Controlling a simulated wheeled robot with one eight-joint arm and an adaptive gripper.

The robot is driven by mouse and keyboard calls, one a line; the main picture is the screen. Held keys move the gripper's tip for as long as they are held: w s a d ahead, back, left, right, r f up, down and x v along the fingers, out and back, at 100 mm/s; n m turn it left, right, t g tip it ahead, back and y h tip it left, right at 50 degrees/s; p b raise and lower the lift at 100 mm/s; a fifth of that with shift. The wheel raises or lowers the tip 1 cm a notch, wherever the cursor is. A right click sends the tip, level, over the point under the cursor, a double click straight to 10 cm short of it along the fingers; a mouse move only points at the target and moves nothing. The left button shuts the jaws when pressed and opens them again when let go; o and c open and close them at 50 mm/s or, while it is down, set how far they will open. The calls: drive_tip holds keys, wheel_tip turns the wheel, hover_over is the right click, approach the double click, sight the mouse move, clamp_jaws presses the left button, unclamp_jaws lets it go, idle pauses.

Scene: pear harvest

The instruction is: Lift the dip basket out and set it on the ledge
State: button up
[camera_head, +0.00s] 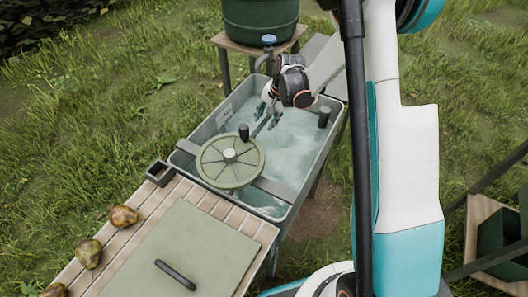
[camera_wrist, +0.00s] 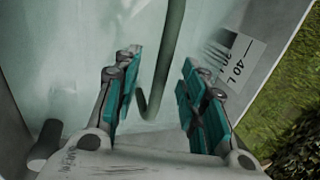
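The grey tub (camera_head: 213,119) holds cloudy pale water. A thin green bar (camera_head: 262,126), which looks like the dip basket's handle, rises there; the basket body cannot be made out. In the wrist view the bar (camera_wrist: 174,50) runs down and curves into a hook between the fingers. My gripper (camera_head: 269,113) is over the tub's far part, pointing down. Its teal fingers also show in the wrist view (camera_wrist: 160,85), spread apart with a gap around the bar; contact is not visible. A flat grey ledge (camera_head: 277,189) crosses the tub's near part, partly under a round green disc.
The round green disc (camera_head: 225,174) with a black knob (camera_head: 244,132) covers the tub's near left. A black cylinder (camera_head: 324,115) stands at the right rim. A green barrel (camera_head: 260,20) stands behind. A slatted table (camera_head: 140,220) with pears (camera_head: 123,217) is in front.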

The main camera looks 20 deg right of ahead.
sight(264, 121)
drive_tip(key=x, duration=0.1)
drive_tip(key=b+x, duration=0.1)
drive_tip(key=x, duration=0.1)
drive_tip(key=b+x, duration=0.1)
drive_tip(key=shift+w+f, duration=0.2)
drive_tip(key=shift+w, duration=0.15)
clamp_jaws()
